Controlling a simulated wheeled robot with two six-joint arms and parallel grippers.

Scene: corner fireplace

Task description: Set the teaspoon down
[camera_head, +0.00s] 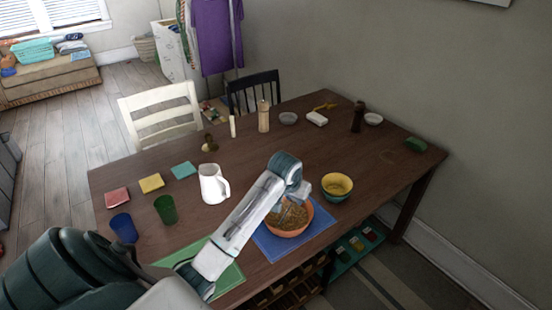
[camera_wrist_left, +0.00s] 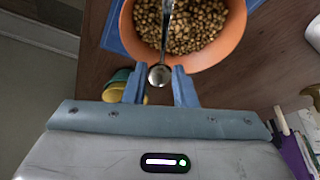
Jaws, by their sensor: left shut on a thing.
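The teaspoon (camera_wrist_left: 158,75) is a metal spoon in the left wrist view. Its round end lies between the fingers of my left gripper (camera_wrist_left: 159,70), and its thin shaft runs up the picture across the orange bowl (camera_wrist_left: 231,45) of brown pieces. My left gripper (camera_head: 297,196) is shut on the teaspoon. In the head view it is over the orange bowl (camera_head: 309,212), which stands on a blue mat (camera_head: 274,245). I cannot tell whether the spoon touches the bowl's contents. The spoon is hard to make out in the head view. My right gripper is not in view.
A yellow and green bowl (camera_head: 336,187) stands right of the orange bowl. A white pitcher (camera_head: 211,187), a green cup (camera_head: 166,209) and a blue cup (camera_head: 124,228) stand left. A green mat (camera_head: 229,278) lies in front. The table's (camera_head: 262,152) middle has bare wood.

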